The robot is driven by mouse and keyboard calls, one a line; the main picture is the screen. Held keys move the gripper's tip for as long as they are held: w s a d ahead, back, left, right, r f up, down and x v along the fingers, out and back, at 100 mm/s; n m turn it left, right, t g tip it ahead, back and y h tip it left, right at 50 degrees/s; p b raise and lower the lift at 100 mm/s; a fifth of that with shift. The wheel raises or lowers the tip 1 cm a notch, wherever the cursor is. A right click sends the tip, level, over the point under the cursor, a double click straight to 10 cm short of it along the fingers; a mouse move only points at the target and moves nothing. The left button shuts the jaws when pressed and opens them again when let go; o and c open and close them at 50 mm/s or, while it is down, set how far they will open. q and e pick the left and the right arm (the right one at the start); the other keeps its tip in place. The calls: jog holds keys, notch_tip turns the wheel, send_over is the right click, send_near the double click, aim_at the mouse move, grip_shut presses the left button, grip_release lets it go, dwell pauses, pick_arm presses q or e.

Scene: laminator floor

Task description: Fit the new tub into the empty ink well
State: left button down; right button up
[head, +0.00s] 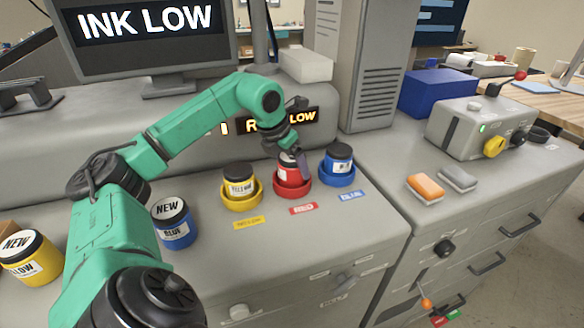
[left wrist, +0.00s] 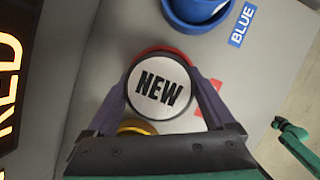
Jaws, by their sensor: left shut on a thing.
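My left gripper (head: 292,160) is shut on the new red tub (head: 288,171), which is at the red ink well (head: 292,187) in the middle of the row. In the left wrist view the tub's white NEW lid (left wrist: 162,90) sits between the two fingers of the left gripper (left wrist: 163,92), with the red well's rim (left wrist: 166,50) showing behind it. The tub looks roughly upright and its base is hidden by the well; I cannot tell if it touches the bottom. My right gripper is not clearly in view.
The yellow well (head: 241,204) on the left and blue well (head: 338,180) on the right each hold a tub. A new blue tub (head: 173,223) and a new yellow tub (head: 29,258) stand at left. The machine with the lit display (head: 285,120) rises behind the wells.

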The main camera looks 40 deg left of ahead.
pick_arm(q)
jog(key=shift+f, duration=0.35)
grip_release()
jog(key=shift+r, duration=0.3)
jog(key=p+v, duration=0.1)
jog(key=v, duration=1.1)
jog(key=shift+r, duration=0.1)
